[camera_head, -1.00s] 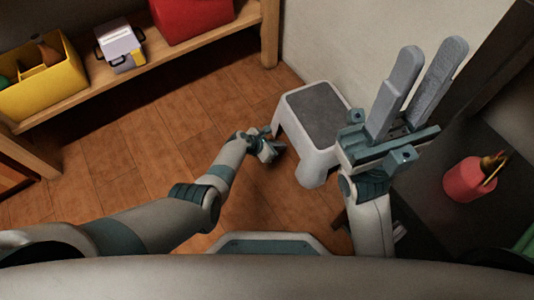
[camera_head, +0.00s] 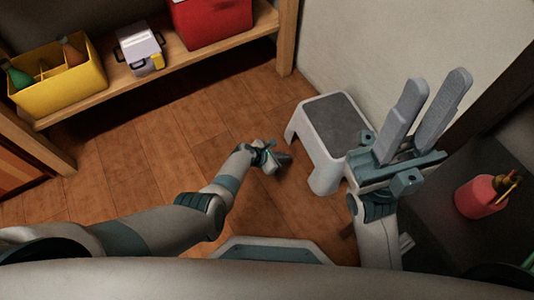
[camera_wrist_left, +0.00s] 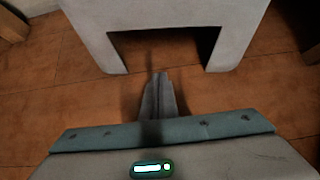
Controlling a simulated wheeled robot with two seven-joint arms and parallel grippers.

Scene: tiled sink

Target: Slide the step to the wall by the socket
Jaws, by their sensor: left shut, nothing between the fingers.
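The step (camera_head: 338,124) is a low white stool with a grey top, standing upright on the wooden floor close to the pale wall (camera_head: 400,40). My left gripper (camera_head: 286,160) is low over the floor at the step's left side, its fingers together and empty. In the left wrist view the shut fingers (camera_wrist_left: 159,80) point at the opening between two legs of the step (camera_wrist_left: 165,14); I cannot tell whether they touch it. My right gripper (camera_head: 436,85) is raised, open and empty, and hides part of the step's right side. No socket is discernible.
A wooden shelf (camera_head: 200,65) at the back left holds a yellow bin (camera_head: 60,92), a white box (camera_head: 138,45) and a red box (camera_head: 212,22). A red container (camera_head: 480,197) stands on a dark surface at the right. Floor left of the step is clear.

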